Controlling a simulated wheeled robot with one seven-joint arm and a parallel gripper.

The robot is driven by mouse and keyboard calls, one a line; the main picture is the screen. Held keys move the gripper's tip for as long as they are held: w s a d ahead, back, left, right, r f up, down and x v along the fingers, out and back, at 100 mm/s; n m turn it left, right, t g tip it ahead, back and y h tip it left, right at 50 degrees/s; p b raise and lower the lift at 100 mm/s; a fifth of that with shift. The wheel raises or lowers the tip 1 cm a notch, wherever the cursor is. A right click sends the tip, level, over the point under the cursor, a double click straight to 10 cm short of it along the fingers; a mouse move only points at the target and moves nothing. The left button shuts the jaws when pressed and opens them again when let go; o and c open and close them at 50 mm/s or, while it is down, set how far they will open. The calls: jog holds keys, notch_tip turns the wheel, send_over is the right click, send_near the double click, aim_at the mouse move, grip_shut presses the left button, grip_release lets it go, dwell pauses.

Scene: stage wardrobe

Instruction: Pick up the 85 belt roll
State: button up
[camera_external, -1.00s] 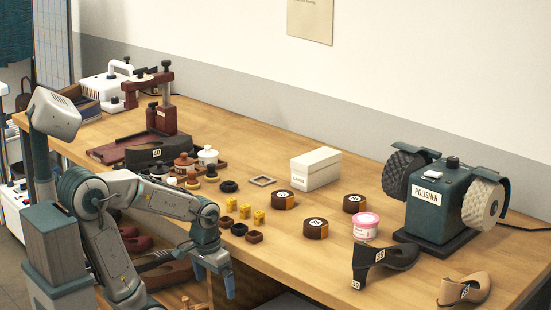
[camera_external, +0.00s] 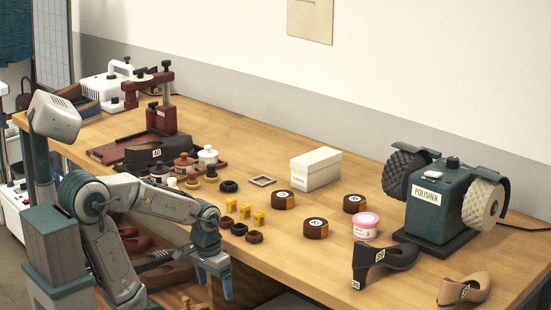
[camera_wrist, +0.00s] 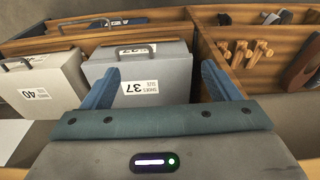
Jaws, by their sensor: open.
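Three dark brown belt rolls with white top labels lie on the workbench: a left one (camera_external: 283,200), a front one (camera_external: 316,229) and a right one (camera_external: 354,204). Their labels are too small to read surely, so I cannot tell which is the 85 belt roll. My gripper (camera_external: 225,285) hangs at the bench's front edge, left of and nearer the camera than the rolls. In the wrist view my gripper (camera_wrist: 160,85) is open and empty, with its blue fingers spread wide. No belt roll shows in the wrist view.
A pink tin (camera_external: 365,226), a white box (camera_external: 315,169), a polisher (camera_external: 436,205) and a black heeled shoe (camera_external: 385,260) stand around the rolls. Small yellow pieces (camera_external: 245,212) lie to their left. The wrist view shows grey labelled boxes (camera_wrist: 140,75) in a wooden compartment.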

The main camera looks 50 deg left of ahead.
jog(key=w+r+n+p, duration=0.2)
jog(key=r+p, duration=1.2)
jog(key=r, duration=0.1)
jog(key=w+r+n+p, duration=0.1)
jog(key=w+r+p, duration=0.1)
jog(key=r+p, duration=1.25)
jog(key=n+g+p, duration=0.1)
jog(key=n+p, duration=0.1)
jog(key=n, duration=1.5)
send_over(316, 222)
jog(key=f, duration=1)
jog(key=shift+d, duration=0.4)
jog(key=shift+a+f+p, duration=0.2)
jog(key=shift+f, duration=1.15)
jog(key=shift+a+f+p, duration=0.2)
jog(key=shift+f, duration=1.15)
